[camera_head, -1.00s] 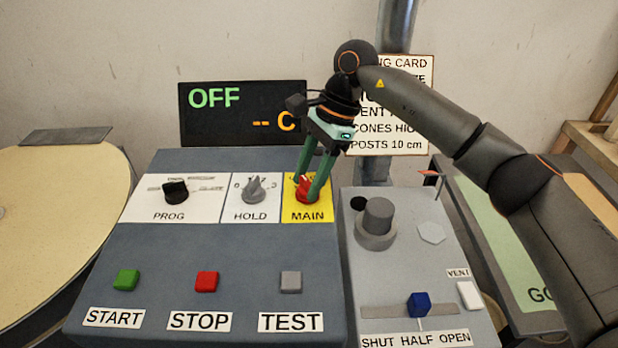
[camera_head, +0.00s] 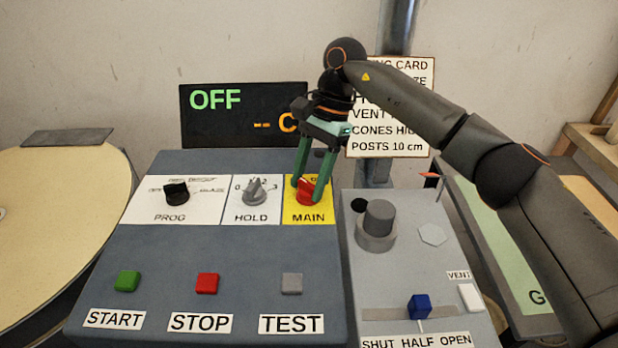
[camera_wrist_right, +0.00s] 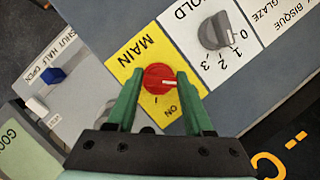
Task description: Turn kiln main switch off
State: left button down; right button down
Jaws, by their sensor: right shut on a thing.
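The main switch is a red round knob (camera_head: 306,192) on the yellow MAIN plate (camera_head: 322,212) of the sloping control panel. My right gripper (camera_head: 307,186) reaches down from above with its green fingers on either side of the knob, shut on it. In the right wrist view the knob (camera_wrist_right: 159,78) sits between the two fingertips, and its pale pointer line faces right in that picture. The ON mark (camera_wrist_right: 172,111) is on the yellow plate near the knob. The display (camera_head: 243,114) reads OFF in green, with orange dashes and a C partly hidden by my gripper. My left gripper is not in view.
The HOLD knob (camera_head: 255,192) and black PROG knob (camera_head: 176,193) are left of the switch. Green START (camera_head: 127,281), red STOP (camera_head: 207,284) and grey TEST (camera_head: 292,284) buttons lie in front. A vent box with a blue slider (camera_head: 419,307) stands at right.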

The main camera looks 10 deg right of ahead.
jog(key=shift+c, duration=1.5)
grip_release()
